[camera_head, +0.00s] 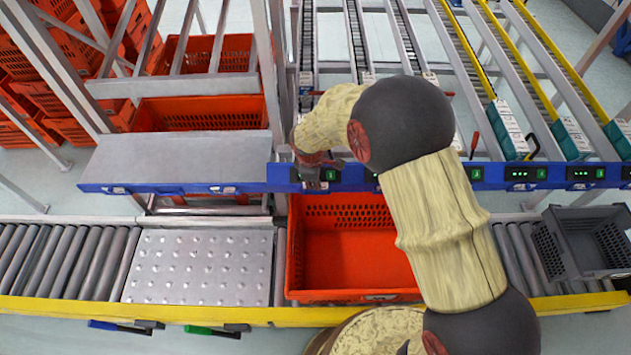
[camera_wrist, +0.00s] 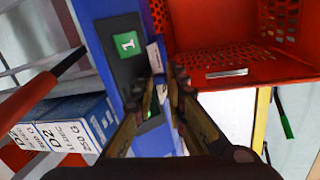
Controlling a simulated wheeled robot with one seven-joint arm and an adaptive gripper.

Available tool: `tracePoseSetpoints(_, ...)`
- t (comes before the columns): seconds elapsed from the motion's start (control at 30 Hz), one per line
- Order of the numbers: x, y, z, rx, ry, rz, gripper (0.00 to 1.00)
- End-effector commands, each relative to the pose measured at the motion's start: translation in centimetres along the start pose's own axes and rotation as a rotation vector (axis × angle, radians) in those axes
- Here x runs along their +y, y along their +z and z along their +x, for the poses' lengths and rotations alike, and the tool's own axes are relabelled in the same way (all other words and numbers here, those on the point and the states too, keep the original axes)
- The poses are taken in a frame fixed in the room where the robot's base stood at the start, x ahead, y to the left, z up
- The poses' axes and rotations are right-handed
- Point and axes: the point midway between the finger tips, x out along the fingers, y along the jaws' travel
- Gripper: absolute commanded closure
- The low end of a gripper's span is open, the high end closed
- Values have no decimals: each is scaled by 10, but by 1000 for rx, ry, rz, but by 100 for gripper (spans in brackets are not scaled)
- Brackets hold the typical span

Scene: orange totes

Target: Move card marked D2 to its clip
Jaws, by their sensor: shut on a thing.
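My gripper (camera_head: 318,180) is at the blue rail, beside a green-lit display. In the wrist view my gripper (camera_wrist: 160,88) has its fingers closed on a small white card (camera_wrist: 154,58), which is close to the rail face. The mark on the card is not readable. I cannot tell whether the card touches the rail or sits in a clip. The blue rail (camera_wrist: 98,12) carries a dark display unit with a green "1" (camera_wrist: 127,44).
An orange tote (camera_head: 345,250) stands on the conveyor below the rail; it also shows in the wrist view (camera_wrist: 205,70). A grey crate (camera_head: 590,240) is at the right. Other label holders (camera_head: 222,188) sit on the rail's left part. A red bar (camera_wrist: 45,85) lies near the boxes.

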Motion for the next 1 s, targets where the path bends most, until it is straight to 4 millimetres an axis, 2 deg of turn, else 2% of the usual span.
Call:
tracePoseSetpoints(0.03,-12,4,16,-11,-21,-4,100)
tracePoseSetpoints(0.37,-14,5,19,-11,-22,-4,100)
tracePoseSetpoints(0.4,-14,5,19,-11,-22,-4,85)
tracePoseSetpoints(0.7,-13,4,17,-10,-20,-4,68)
tracePoseSetpoints(0.77,-12,4,16,-10,-19,-3,65)
tracePoseSetpoints(1.0,-9,3,12,-7,-14,-2,65)
